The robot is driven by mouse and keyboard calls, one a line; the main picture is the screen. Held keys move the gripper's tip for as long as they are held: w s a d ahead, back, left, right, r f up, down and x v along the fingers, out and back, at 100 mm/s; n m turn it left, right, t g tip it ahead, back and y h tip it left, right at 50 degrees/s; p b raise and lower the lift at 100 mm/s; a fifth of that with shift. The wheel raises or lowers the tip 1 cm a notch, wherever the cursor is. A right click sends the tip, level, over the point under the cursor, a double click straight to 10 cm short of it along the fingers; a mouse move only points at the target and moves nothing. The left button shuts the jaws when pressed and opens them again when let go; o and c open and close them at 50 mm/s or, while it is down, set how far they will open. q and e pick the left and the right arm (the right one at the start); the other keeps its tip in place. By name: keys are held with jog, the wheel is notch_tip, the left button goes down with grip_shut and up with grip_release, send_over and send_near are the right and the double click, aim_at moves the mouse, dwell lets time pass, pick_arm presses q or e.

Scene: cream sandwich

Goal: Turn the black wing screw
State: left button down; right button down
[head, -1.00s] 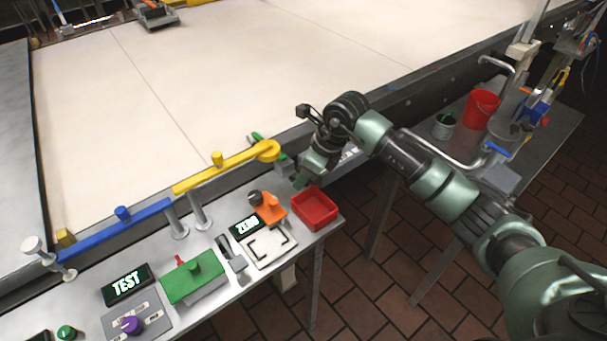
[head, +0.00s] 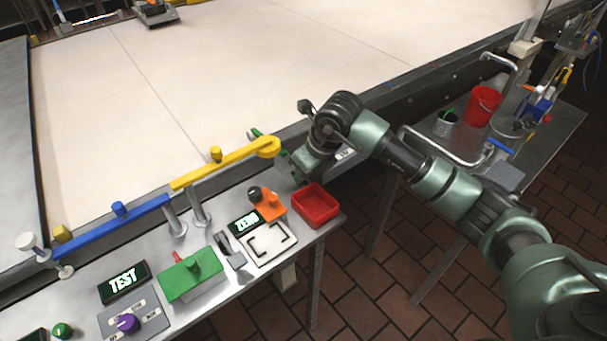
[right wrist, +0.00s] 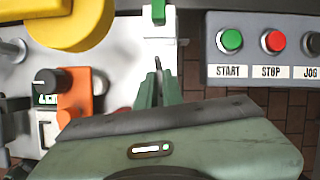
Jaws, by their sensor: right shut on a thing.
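My right gripper (right wrist: 160,90) is shut in the right wrist view, its green fingers close together on a thin dark piece, which looks like the black wing screw (right wrist: 158,65). Only a narrow edge of it shows above the fingers, so its angle is hard to tell. It sits in front of a pale metal block below a green-tipped lever (right wrist: 158,13). In the head view my right gripper (head: 301,174) is at the bench's far right edge, just above the red tray, and its wrist hides the screw. My left gripper is not in view.
A yellow bar (head: 225,164) runs along the conveyor edge. A START/STOP/JOG button panel (right wrist: 262,60) is right of the fingers in the right wrist view.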

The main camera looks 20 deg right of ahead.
jog(key=shift+a+m+h+b, duration=0.1)
jog(key=shift+m+h+b, duration=0.25)
jog(key=shift+m, duration=0.45)
jog(key=shift+r+t, duration=0.1)
jog(key=shift+t, duration=0.2)
jog(key=c, duration=1.6)
grip_release()
jog(key=shift+o, duration=0.2)
jog(key=b+v, duration=0.1)
jog(key=v, duration=0.6)
jog(key=shift+r+b, duration=0.35)
jog(key=shift+r, duration=0.05)
jog(key=shift+s, duration=0.15)
